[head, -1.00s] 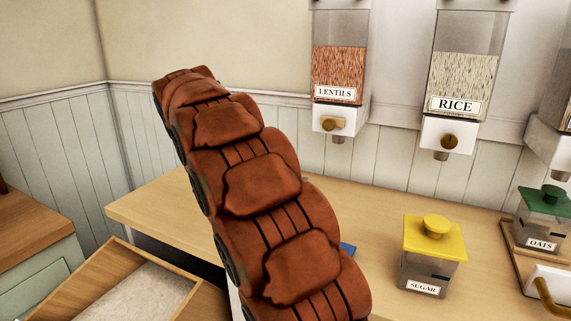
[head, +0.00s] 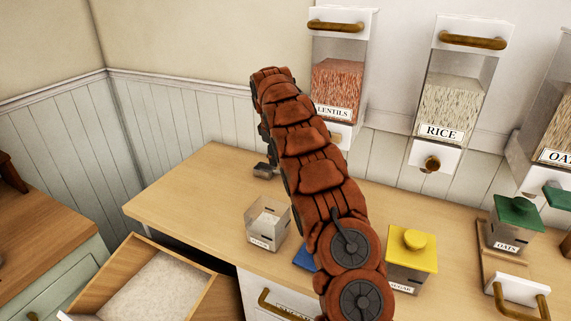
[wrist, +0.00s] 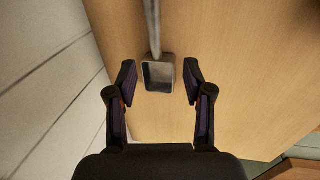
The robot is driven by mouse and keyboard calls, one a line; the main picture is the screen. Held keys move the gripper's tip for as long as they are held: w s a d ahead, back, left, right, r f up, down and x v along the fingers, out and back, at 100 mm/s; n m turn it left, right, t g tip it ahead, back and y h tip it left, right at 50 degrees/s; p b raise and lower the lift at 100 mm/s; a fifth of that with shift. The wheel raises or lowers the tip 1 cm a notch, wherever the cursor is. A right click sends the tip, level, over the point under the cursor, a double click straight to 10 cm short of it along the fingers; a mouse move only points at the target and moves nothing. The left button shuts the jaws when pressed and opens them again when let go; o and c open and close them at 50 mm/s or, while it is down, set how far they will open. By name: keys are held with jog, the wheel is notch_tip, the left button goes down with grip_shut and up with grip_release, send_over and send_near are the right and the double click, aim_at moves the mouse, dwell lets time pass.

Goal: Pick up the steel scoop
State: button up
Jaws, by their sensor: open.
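The steel scoop (wrist: 158,75) lies on the wooden counter in the wrist view. Its square, open bowl sits between the tips of my gripper (wrist: 160,69), and its thin handle runs up out of the picture. My gripper is open, with a gap on both sides of the bowl, and does not appear to touch it. In the head view a small grey metal part of the scoop (head: 263,171) shows on the counter near the back edge. My arm hides most of my gripper there.
An open clear canister (head: 268,224), a blue lid (head: 305,257) and a yellow-lidded sugar canister (head: 412,262) stand on the counter (head: 190,195). Lentils (head: 335,90) and rice (head: 455,90) dispensers hang on the wall behind. An open drawer (head: 150,290) juts out at front left.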

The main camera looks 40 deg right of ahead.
aim_at(281, 174)
jog(key=shift+s+d+p+x, duration=0.15)
jog(key=shift+p+x, duration=0.55)
jog(key=shift+x, duration=0.7)
jog(key=shift+s+d+p+x, duration=0.1)
jog(key=shift+d+p+x, duration=0.15)
jog(key=shift+p+x, duration=0.8)
jog(key=shift+s+d+p+x, duration=0.1)
jog(key=shift+d+p+x, duration=0.2)
jog(key=shift+x, duration=1.4)
jog(key=shift+r, duration=0.1)
jog(key=shift+c, duration=0.3)
grip_shut()
